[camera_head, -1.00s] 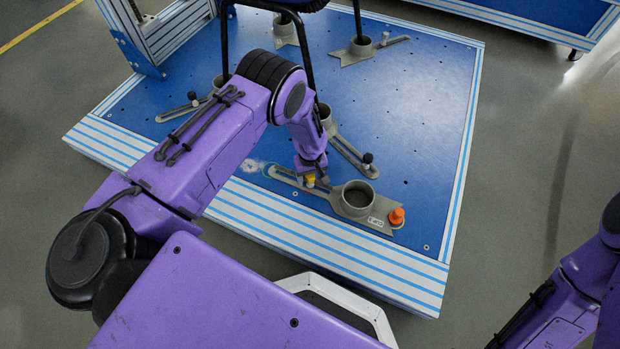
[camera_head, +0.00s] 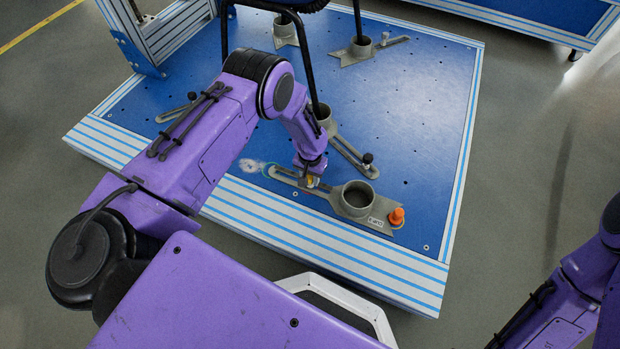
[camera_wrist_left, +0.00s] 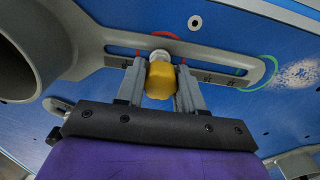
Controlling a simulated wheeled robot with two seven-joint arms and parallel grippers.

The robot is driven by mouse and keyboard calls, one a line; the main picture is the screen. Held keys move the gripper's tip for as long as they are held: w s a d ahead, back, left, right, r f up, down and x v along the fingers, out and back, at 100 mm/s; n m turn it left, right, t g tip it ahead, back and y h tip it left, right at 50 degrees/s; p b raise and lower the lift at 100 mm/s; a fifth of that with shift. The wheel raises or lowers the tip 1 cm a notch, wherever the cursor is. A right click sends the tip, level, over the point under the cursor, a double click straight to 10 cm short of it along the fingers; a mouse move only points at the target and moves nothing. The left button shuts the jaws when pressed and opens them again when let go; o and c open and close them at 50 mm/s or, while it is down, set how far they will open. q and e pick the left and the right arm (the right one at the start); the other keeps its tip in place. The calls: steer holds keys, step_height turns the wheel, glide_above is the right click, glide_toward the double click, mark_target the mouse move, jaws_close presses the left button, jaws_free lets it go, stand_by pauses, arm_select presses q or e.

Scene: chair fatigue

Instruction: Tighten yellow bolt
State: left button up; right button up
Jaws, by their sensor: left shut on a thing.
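The yellow bolt (camera_wrist_left: 161,80) sits at the slot of a grey metal clamp bracket (camera_wrist_left: 225,68), with a pale round shank showing at its far end. In the head view the yellow bolt (camera_head: 311,181) is mostly hidden by my gripper. My left gripper (camera_wrist_left: 161,85) is shut on the bolt, with one grey finger on each side of it. It also shows in the head view (camera_head: 309,179), pointing down at the slotted arm of the bracket (camera_head: 377,211). My right gripper is not in view; only part of my right arm shows at the right edge.
An orange knob (camera_head: 397,215) stands at the bracket's right end, beside its open ring. The blue platform (camera_head: 420,120) carries several other brackets with black-topped bolts (camera_head: 367,159). Dark chair legs (camera_head: 305,55) stand behind my left arm. Grey floor is free at right.

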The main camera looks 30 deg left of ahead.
arm_select(q)
steer(key=m, duration=0.8)
steer(key=o, duration=1.1)
steer(key=shift+c, duration=0.2)
steer(key=n, duration=0.6)
steer(key=shift+n, duration=0.4)
steer(key=n, duration=0.5)
